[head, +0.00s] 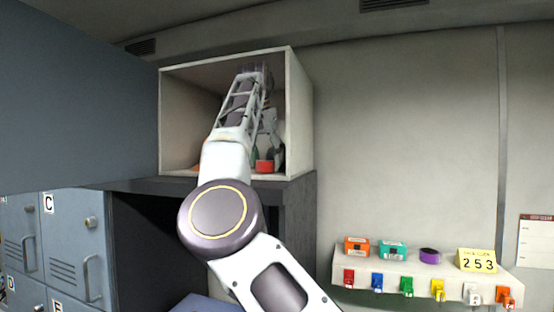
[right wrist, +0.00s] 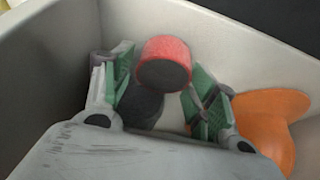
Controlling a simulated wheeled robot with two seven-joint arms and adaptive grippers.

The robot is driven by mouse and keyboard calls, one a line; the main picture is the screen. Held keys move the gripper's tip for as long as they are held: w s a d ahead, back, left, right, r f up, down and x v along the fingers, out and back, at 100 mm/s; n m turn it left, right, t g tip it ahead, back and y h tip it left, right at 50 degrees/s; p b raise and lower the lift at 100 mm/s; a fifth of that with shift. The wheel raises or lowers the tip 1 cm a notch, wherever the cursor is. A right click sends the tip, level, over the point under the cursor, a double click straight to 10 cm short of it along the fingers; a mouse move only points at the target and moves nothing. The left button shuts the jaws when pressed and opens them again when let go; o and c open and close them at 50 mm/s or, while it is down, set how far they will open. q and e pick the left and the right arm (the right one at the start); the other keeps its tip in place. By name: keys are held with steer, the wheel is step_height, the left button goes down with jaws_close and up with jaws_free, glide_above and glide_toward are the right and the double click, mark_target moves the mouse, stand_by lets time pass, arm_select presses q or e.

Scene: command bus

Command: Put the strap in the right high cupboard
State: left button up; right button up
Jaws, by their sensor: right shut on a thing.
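The strap (head: 265,167) looks like a small red roll with a dark end face, and it also shows in the right wrist view (right wrist: 166,60). My right gripper (head: 267,156) points down inside the open high cupboard (head: 300,115). Its green-padded fingers are shut on the strap, one on each side, low in the cupboard near its front right. Whether the strap touches the cupboard floor I cannot tell. My own arm hides part of the cupboard's inside. My left gripper is not in view.
An orange thing (right wrist: 265,125) lies in the cupboard beside my gripper, and a dark thing (right wrist: 140,106) shows between the fingers. A blue-grey panel (head: 75,95) stands left of the opening. Lockers (head: 70,240) are below left. A shelf (head: 425,272) with small items is at right.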

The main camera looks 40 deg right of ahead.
steer(key=shift+s+a, duration=0.15)
steer(key=shift+s, duration=0.05)
steer(key=shift+w+a+f, duration=0.1)
steer(key=shift+w+a, duration=0.25)
steer(key=shift+w, duration=0.05)
steer(key=o, duration=1.3)
steer(key=shift+s+d, duration=0.25)
steer(key=shift+o, duration=0.2)
steer(key=shift+w+a, duration=0.15)
